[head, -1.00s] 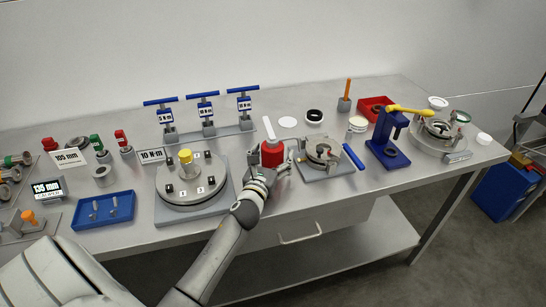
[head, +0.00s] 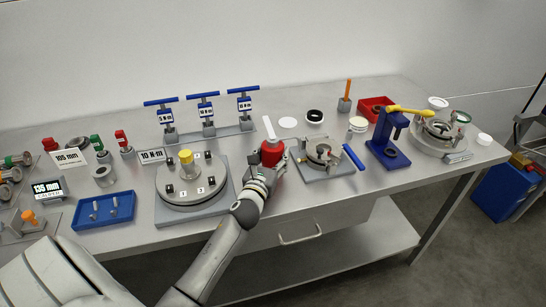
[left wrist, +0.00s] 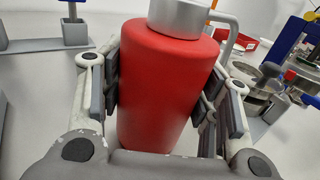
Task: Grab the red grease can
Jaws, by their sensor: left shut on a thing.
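The red grease can (head: 271,153) stands upright on the bench, between the round fixture with the yellow cap and the small clamp fixture. It has a grey top and a pale handle above it. In the left wrist view the red can (left wrist: 165,85) fills the middle, with finger pads pressed on both sides. My left gripper (head: 270,165) is shut on the can from the front; its fingers partly hide the can's lower part. Whether the can's base touches the bench is hidden. My right gripper is not in view.
The round fixture (head: 205,195) stands close on the left, and the clamp fixture (head: 322,160) close on the right. A rack of blue-handled torque tools (head: 208,132) stands behind. A blue tray (head: 88,222) lies at the left front. A blue press (head: 388,150) stands further right.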

